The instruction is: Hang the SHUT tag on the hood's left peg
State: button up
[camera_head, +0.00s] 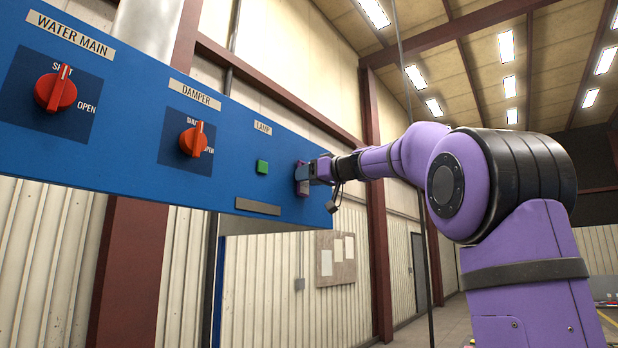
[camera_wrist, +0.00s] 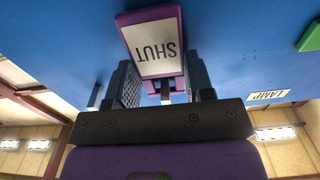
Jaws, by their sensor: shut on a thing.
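The SHUT tag (camera_wrist: 153,42) is a white plate with a purple border, and its lettering is upside down in the wrist view. My gripper (camera_wrist: 163,86) is shut on the tag's narrow end, between its two dark fingers. In the head view the tag (camera_head: 301,178) shows as a small purple piece close to the blue hood face (camera_head: 228,160), at the tip of my gripper (camera_head: 313,172). A pale peg-like piece (camera_wrist: 165,91) shows between the fingers, and another (camera_wrist: 95,97) beside them. I cannot tell whether the tag touches a peg.
The hood face carries a red WATER MAIN knob (camera_head: 55,90), a red DAMPER knob (camera_head: 193,140) and a green square (camera_head: 262,167) under the LAMP label. A grey strip (camera_head: 257,206) runs along its lower edge. A notice board (camera_head: 336,258) hangs on the wall behind.

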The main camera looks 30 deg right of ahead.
jog(key=o, duration=1)
jog(key=shift+s, duration=0.1)
jog(key=v, duration=1)
jog(key=shift+s+d, duration=0.15)
jog(key=shift+s, duration=0.15)
